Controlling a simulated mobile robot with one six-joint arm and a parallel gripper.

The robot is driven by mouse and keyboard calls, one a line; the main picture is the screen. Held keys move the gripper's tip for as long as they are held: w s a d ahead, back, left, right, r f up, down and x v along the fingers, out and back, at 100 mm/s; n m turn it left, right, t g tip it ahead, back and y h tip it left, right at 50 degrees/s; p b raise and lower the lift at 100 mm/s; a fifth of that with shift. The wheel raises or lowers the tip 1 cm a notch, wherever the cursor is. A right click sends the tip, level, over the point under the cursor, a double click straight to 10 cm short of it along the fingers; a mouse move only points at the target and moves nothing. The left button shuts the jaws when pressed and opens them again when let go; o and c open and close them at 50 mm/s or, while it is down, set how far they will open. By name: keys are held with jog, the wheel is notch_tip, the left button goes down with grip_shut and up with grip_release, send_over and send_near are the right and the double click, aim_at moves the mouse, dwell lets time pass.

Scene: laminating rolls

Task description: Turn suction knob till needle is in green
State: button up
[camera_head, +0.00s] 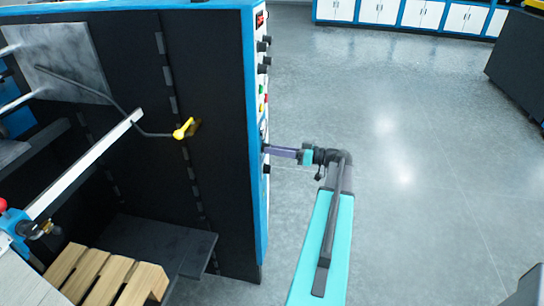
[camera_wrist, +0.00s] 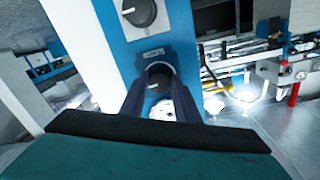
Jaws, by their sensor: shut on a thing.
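The suction knob (camera_wrist: 159,84) is a dark round knob on the machine's blue-edged control panel, below a small label plate (camera_wrist: 154,52) in the wrist view. My gripper (camera_head: 268,149) reaches the panel from the right in the head view. Its two dark purple fingers (camera_wrist: 161,80) stand on either side of the knob and are shut on it. A white round face, seemingly the gauge (camera_wrist: 163,109), shows partly between the fingers below the knob. The fingers hide most of it, and I cannot read a needle or a green zone. In the head view the knob is hidden at the fingertips.
Another knob (camera_wrist: 139,11) with a white pointer mark sits above on the panel. More knobs (camera_head: 265,45) and buttons line the panel's edge. A yellow-handled lever (camera_head: 184,129) sits on the machine's black side. The grey floor (camera_head: 400,140) to the right is clear.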

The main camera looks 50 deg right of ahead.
jog(key=m+b, duration=0.1)
jog(key=m, duration=0.5)
jog(key=m+b, duration=0.1)
jog(key=m, duration=0.4)
jog(key=shift+s+r+m+g, duration=0.15)
jog(key=shift+m+g, duration=0.25)
dwell(0.4)
jog(key=o, duration=1)
jog(key=shift+o, duration=0.2)
jog(key=shift+s+d, duration=0.1)
jog(key=shift+d, duration=0.05)
